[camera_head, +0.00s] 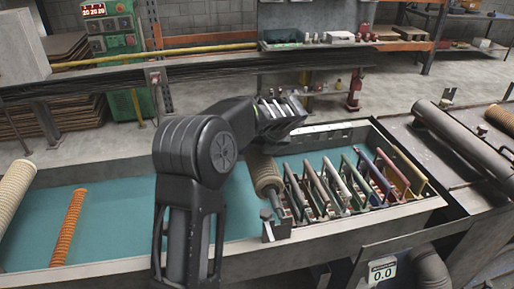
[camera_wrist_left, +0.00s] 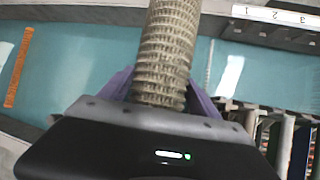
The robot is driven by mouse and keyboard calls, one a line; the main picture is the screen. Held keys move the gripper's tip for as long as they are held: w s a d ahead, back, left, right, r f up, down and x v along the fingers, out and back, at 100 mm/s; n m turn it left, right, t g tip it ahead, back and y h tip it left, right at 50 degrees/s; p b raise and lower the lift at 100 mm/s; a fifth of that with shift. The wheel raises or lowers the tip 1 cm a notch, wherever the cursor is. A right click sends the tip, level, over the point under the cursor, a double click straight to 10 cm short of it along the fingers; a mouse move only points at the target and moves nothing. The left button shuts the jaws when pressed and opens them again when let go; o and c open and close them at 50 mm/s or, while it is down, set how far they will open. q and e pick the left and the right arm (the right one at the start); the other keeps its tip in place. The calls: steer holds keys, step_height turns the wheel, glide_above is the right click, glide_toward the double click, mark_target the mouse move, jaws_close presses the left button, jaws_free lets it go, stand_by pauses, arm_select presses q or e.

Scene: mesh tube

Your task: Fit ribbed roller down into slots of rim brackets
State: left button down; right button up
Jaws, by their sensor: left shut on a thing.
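The ribbed roller (camera_head: 264,174), tan with a grey shaft end, lies across the teal tray, just left of the row of coloured frames. It also fills the upper middle of the left wrist view (camera_wrist_left: 168,45). My left gripper (camera_wrist_left: 160,92) is shut on the roller, with a purple finger on each side. In the head view my left forearm and wrist cover the gripper and the roller's far end. The near rim bracket (camera_head: 276,228) is by the near shaft end; I cannot tell whether the shaft is seated in its slot. The far bracket is hidden. My right gripper is out of view.
Several coloured frames (camera_head: 350,180) stand in the tray on the right, close beside the roller. An orange ribbed roller (camera_head: 68,228) and a larger cream one (camera_head: 14,195) lie at the left. The teal floor between them and my arm is clear. The tray's near rim (camera_head: 110,272) runs along the front.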

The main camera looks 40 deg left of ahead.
arm_select(q)
steer(key=shift+f+b, duration=0.85)
steer(key=shift+f, duration=1.05)
steer(key=shift+c, duration=1.4)
jaws_free()
steer(key=shift+o, duration=1.1)
steer(key=shift+f, duration=0.1)
steer(key=shift+f, duration=0.1)
steer(key=shift+b+v, duration=0.65)
steer(key=shift+v, duration=3.35)
